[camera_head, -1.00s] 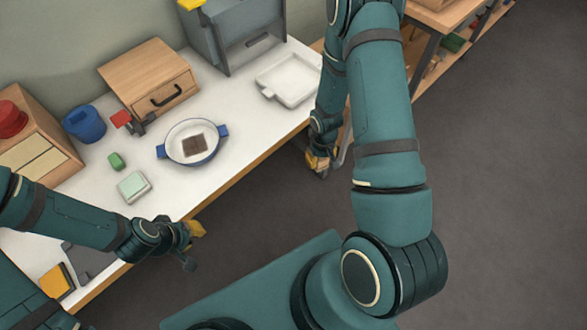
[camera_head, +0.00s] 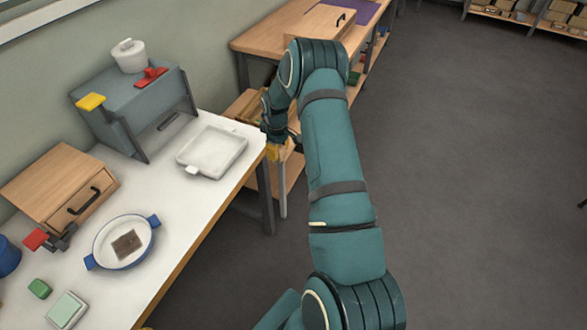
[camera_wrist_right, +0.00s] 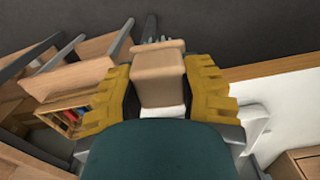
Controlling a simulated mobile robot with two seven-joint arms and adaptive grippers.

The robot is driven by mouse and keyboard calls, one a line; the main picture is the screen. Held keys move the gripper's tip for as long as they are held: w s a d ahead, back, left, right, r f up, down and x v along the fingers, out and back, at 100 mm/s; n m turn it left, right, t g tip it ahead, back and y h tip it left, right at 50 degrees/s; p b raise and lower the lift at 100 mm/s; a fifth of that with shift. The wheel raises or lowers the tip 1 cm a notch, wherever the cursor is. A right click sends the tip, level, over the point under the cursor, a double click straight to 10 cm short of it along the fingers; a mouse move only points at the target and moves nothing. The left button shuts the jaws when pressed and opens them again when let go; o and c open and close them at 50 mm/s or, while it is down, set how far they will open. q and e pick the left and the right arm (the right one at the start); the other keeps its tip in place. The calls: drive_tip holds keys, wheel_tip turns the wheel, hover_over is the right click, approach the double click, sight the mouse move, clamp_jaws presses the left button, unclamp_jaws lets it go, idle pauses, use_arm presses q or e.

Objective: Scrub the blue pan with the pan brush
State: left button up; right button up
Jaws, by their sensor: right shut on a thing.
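The blue pan (camera_head: 103,242) stands on the white table in the head view, at lower left. It has a pale inside, a blue rim and two blue handles, and a brown square patch lies in its middle. My right gripper (camera_head: 281,149) is beside the table's right end, well away from the pan. In the right wrist view its yellow fingers (camera_wrist_right: 161,90) are shut on a light wooden piece (camera_wrist_right: 160,72), apparently the pan brush's handle. My left gripper is out of view.
A white tray (camera_head: 190,158) lies between the pan and my right gripper. A wooden drawer box (camera_head: 50,182) and a grey rack (camera_head: 140,90) stand behind. A green block (camera_head: 40,289) and a pale green-topped box (camera_head: 66,310) lie near the pan. Open floor is right.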

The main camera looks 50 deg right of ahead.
drive_tip(key=w+a+r+n, duration=0.2)
drive_tip(key=w+a+r, duration=0.2)
drive_tip(key=w+a, duration=0.7)
drive_tip(key=w+a+r+n, duration=0.2)
drive_tip(key=w+a+r, duration=0.45)
drive_tip(key=a, duration=0.85)
drive_tip(key=n, duration=0.3)
hover_over(133, 240)
drive_tip(key=f, duration=0.2)
drive_tip(key=shift+f, duration=3.85)
